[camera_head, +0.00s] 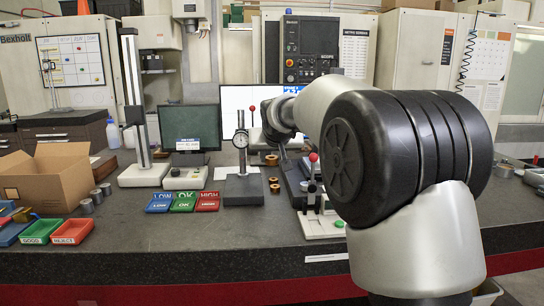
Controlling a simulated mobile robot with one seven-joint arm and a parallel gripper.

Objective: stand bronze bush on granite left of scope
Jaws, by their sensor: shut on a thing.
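My arm reaches in from the right, and its dark end (277,122) hangs over the back middle of the dark speckled granite-like worktop (150,245). My gripper (281,147) is small and mostly hidden there. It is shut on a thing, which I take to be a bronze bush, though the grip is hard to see. A bronze ring (271,159) shows just below it; I cannot tell whether they touch. Two more bronze pieces (274,184) sit right of the dial gauge stand (243,188). I cannot tell which instrument is the scope; a dark screen (188,132) stands left of the gauge.
Blue, green and red trays (183,202) lie front left of the gauge. A tall column stand (135,110) and an open cardboard box (48,178) stand farther left. Small grey cylinders (97,197) sit by the box. A fixture (318,205) with a red knob is partly behind my arm. The front middle is clear.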

